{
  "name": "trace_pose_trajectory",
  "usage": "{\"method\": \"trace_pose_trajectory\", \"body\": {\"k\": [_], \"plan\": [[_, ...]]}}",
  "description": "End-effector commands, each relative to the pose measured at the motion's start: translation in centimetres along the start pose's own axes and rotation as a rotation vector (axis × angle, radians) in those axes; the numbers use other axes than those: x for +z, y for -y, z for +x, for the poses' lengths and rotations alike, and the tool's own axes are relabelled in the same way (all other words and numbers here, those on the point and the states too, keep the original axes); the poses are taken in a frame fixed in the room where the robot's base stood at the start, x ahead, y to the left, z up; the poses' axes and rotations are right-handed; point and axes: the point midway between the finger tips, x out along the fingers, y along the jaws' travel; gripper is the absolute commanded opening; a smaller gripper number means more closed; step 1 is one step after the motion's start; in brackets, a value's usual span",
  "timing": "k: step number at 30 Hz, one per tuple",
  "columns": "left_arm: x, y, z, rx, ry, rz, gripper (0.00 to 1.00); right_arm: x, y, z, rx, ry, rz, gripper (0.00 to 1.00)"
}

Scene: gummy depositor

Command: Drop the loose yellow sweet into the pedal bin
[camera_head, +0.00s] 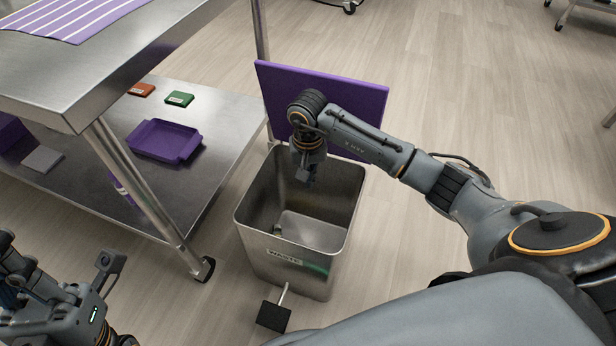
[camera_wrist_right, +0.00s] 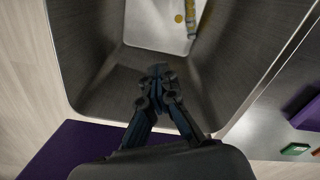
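The steel pedal bin (camera_head: 262,215), labelled WASTE, stands on the floor with its purple lid (camera_head: 345,100) raised. My right gripper (camera_head: 305,178) points down into the bin's open mouth. In the right wrist view, its fingertips (camera_wrist_right: 160,75) are together, with nothing visible between them. A small round yellow thing (camera_wrist_right: 178,18), which looks like the sweet, lies on the bin floor, below and apart from the fingers. My left gripper (camera_head: 98,285) is at the lower left, away from the bin; its opening is unclear.
A yellow and whitish strip-like item (camera_wrist_right: 190,18) also lies in the bin. The pedal (camera_head: 273,316) sticks out in front. A steel table (camera_head: 110,60) stands left; its lower shelf (camera_head: 215,118) holds a purple tray (camera_head: 165,141) and small red and green boxes. Floor beyond the bin is clear.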

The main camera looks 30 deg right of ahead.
Motion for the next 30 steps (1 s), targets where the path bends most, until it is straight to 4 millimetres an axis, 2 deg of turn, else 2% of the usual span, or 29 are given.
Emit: {"method": "trace_pose_trajectory", "body": {"k": [5, 9, 20, 23, 30], "plan": [[0.0, 0.0, 0.0, 0.000, 0.000, 0.000, 0.00, 0.0, 0.0, 0.0, 0.000, 0.000, 0.000, 0.00], [0.0, 0.0, 0.0, 0.000, 0.001, 0.000, 0.00, 0.0, 0.0, 0.0, 0.000, 0.000, 0.000, 0.25], [0.0, 0.0, 0.0, -0.001, 0.000, 0.000, 0.00, -0.1, 0.0, -0.3, -0.001, -0.001, -0.001, 0.25], [0.0, 0.0, 0.0, -0.001, 0.000, 0.000, 0.00, -0.1, 0.1, -1.4, -0.003, -0.004, -0.002, 0.25], [0.0, 0.0, 0.0, 0.000, 0.000, 0.000, 0.00, -0.2, 0.0, -6.4, 0.000, -0.006, -0.002, 0.25]]}}
